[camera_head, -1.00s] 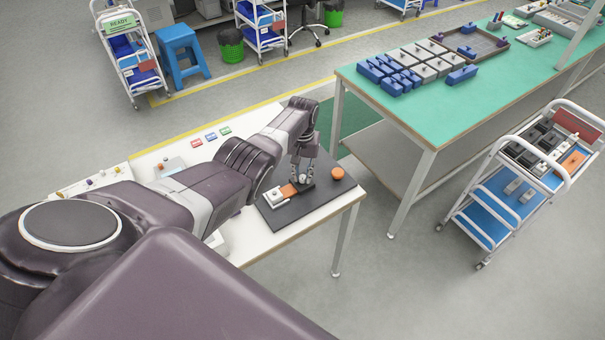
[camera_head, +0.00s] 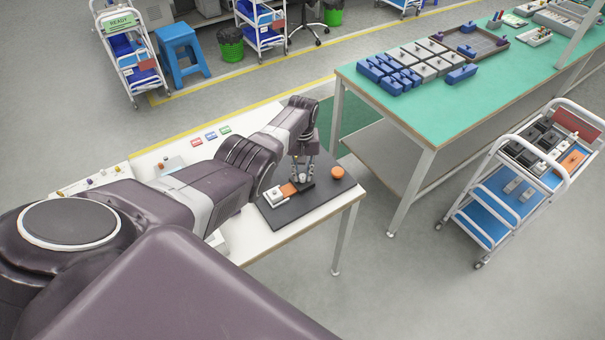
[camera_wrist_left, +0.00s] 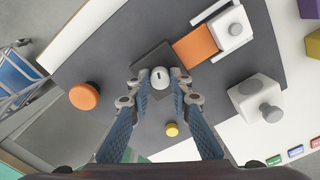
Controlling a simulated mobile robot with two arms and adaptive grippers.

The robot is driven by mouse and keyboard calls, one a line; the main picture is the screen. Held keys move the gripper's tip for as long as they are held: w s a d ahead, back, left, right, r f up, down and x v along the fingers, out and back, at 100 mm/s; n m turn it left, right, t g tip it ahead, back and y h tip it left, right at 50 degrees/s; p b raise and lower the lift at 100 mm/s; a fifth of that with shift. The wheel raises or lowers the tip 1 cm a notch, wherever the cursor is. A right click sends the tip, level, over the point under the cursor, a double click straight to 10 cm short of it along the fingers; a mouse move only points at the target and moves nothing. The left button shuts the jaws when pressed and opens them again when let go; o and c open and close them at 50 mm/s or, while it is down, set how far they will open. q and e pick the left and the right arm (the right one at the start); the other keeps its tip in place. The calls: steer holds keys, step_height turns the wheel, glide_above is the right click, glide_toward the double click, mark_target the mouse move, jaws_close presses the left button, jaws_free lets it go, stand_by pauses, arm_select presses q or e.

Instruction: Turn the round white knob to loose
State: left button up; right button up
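A round white knob (camera_wrist_left: 160,78) with a short dark mark on top sits on a dark block (camera_wrist_left: 150,56). In the head view the knob (camera_head: 303,178) is small, below my left gripper (camera_head: 303,168). In the left wrist view my left gripper (camera_wrist_left: 160,88) points down at the knob, one fingertip on each side. The fingers are apart, with a narrow gap seeming to show beside the knob; contact cannot be told for sure. An orange plate (camera_wrist_left: 196,46) joins the dark block to a white block (camera_wrist_left: 232,27). My right gripper is not in view.
These lie on a dark mat (camera_head: 322,196) on a white table. An orange round cap (camera_head: 337,172) is right of the knob. The wrist view also shows a yellow button (camera_wrist_left: 171,129) and a white block with a grey knob (camera_wrist_left: 257,98). A green-topped table (camera_head: 440,110) stands behind.

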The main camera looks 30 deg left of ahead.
mark_target(303, 176)
arm_select(q)
steer(key=o, duration=0.4)
steer(key=shift+r, duration=0.1)
step_height(303, 176, up, 12)
stand_by(0.6)
stand_by(0.5)
